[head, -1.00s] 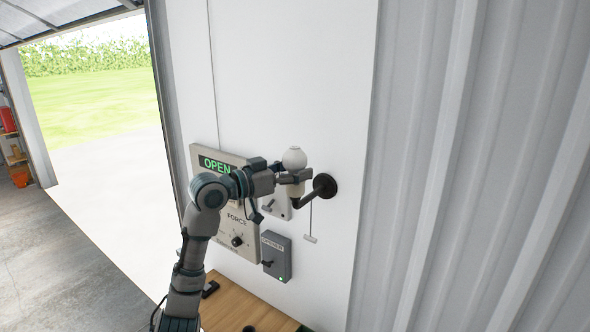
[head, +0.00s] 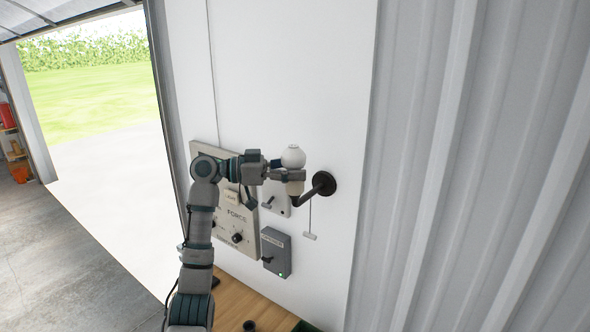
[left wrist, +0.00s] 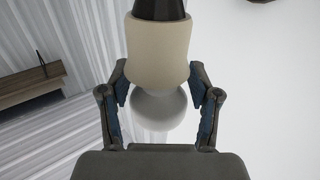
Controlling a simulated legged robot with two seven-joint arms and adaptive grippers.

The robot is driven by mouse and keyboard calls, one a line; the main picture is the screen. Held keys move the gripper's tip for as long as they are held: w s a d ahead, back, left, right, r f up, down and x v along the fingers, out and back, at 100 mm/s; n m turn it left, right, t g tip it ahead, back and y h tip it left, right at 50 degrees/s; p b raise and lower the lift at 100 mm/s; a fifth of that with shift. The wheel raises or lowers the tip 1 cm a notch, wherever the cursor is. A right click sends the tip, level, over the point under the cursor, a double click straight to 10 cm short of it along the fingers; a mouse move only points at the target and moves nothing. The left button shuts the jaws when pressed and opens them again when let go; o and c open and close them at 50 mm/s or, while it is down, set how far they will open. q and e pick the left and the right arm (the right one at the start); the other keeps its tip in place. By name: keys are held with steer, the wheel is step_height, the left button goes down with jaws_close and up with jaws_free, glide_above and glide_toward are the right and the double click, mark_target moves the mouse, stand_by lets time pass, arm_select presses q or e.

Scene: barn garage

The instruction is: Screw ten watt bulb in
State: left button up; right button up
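A round white bulb (head: 293,157) stands upright over a beige socket (head: 295,188) on a dark wall arm (head: 318,190). In the left wrist view the bulb (left wrist: 160,108) hangs below the beige socket (left wrist: 158,48), its base hidden inside or behind the socket rim. My left gripper (head: 288,172) reaches in from the left at the level where bulb and socket meet. In the left wrist view its two fingers (left wrist: 160,92) stand on either side of the bulb with narrow gaps, so it looks open around it. I cannot read a wattage. My right gripper is not in view.
A pull cord (head: 310,236) hangs beside the socket. Below are a grey opener box (head: 276,254) and a panel with knobs (head: 232,222), partly behind my arm. A wooden bench top (head: 235,301) lies underneath. The wall above the bulb is clear.

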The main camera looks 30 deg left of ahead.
arm_select(q)
steer(key=o, duration=0.3)
steer(key=shift+a, duration=0.1)
